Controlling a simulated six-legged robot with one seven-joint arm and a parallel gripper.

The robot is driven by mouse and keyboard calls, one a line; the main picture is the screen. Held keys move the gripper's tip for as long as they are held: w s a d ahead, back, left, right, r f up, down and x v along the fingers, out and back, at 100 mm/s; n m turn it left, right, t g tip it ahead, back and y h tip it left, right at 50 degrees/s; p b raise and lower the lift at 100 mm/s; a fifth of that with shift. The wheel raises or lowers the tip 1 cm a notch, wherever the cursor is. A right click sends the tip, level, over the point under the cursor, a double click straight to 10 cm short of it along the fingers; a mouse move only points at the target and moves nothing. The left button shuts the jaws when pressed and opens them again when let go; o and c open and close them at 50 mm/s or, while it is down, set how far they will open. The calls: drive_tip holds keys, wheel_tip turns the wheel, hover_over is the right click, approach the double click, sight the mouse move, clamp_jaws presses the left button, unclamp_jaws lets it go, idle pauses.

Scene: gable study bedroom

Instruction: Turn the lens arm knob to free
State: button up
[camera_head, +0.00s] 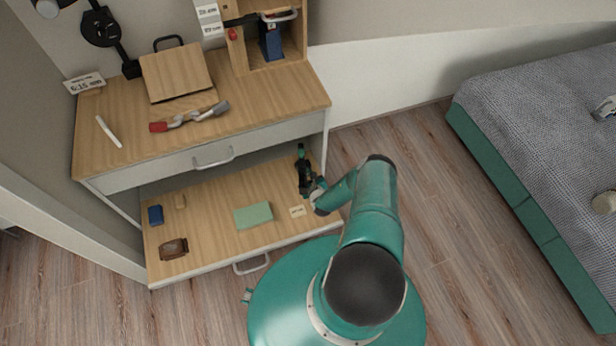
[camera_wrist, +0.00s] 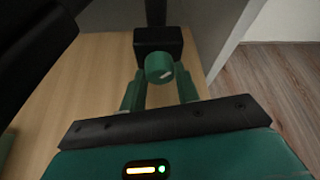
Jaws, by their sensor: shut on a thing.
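The lens arm knob (camera_wrist: 159,67) is a small round green knob with a short white mark, tilted up to the right. It sits on the front of a black block (camera_wrist: 158,41), and a dark post rises behind the block. My gripper (camera_wrist: 160,85) has its two green fingers shut on the knob, one at each side. In the head view my gripper (camera_head: 302,166) is at the right end of the lower wooden surface, in front of the desk. There the knob and block cannot be told clearly from the dark gripper parts. Any lettering by the knob is not readable.
The pulled-out lower board (camera_head: 215,215) holds a green block (camera_head: 253,215), a brown item (camera_head: 173,249) and a blue item (camera_head: 155,214). The desktop (camera_head: 260,95) is above it. A bed (camera_head: 540,130) stands at the right, with clear floor (camera_head: 440,200) between.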

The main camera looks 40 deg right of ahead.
idle(0.3)
drive_tip(key=o, duration=0.7)
drive_tip(key=v, duration=1.3)
drive_tip(key=shift+s+a+r, duration=0.15)
drive_tip(key=shift+s, duration=0.2)
